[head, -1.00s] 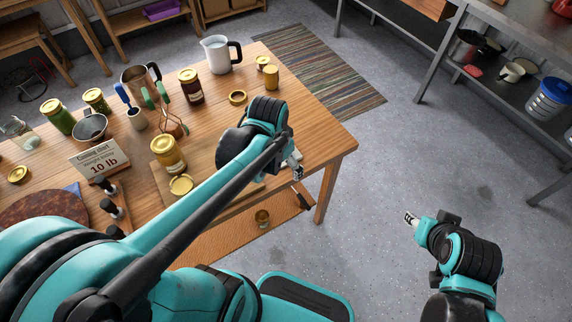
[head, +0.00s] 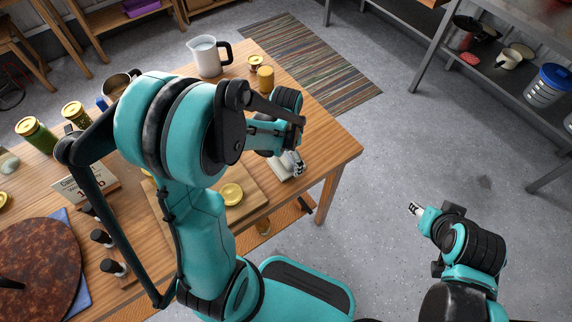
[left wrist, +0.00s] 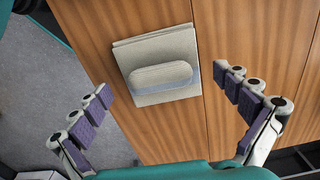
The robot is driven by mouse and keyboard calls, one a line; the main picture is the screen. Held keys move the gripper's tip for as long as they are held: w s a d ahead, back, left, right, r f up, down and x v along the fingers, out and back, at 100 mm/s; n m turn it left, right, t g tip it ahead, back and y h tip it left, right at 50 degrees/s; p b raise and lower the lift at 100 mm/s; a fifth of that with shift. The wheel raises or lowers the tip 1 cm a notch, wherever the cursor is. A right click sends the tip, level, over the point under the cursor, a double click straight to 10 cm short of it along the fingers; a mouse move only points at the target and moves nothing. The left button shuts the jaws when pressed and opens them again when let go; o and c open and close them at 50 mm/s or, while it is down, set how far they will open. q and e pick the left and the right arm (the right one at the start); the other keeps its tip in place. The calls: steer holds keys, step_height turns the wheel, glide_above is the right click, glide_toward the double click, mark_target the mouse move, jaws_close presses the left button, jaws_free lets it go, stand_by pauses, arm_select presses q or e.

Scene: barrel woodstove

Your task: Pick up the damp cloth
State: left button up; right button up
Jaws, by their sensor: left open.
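The damp cloth (left wrist: 162,50) looks like a flat, folded, cream-grey pad with a thicker rounded fold on top. In the left wrist view it lies on the wooden table, ahead of and between my spread fingers. In the head view a pale part of the cloth (head: 279,168) shows near the table's right corner, partly hidden by my left gripper (head: 297,164). My left gripper is open and empty; its padded fingers also show in the left wrist view (left wrist: 170,122), apart from the cloth. My right gripper (head: 415,210) is over the floor, too small to read.
The wooden table (head: 325,150) carries a white pitcher (head: 208,60), jars (head: 36,134), a cutting board (head: 250,195) with a gold lid (head: 231,194), and a sign (head: 85,185). My left arm hides the table's middle. A metal shelf (head: 500,75) stands at right; the floor between is clear.

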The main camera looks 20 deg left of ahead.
arm_select(q)
steer(key=shift+f, duration=0.4)
steer(key=shift+r, duration=0.1)
steer(key=c, duration=1.3)
steer(key=shift+s, duration=0.1)
steer(key=shift+c, duration=0.2)
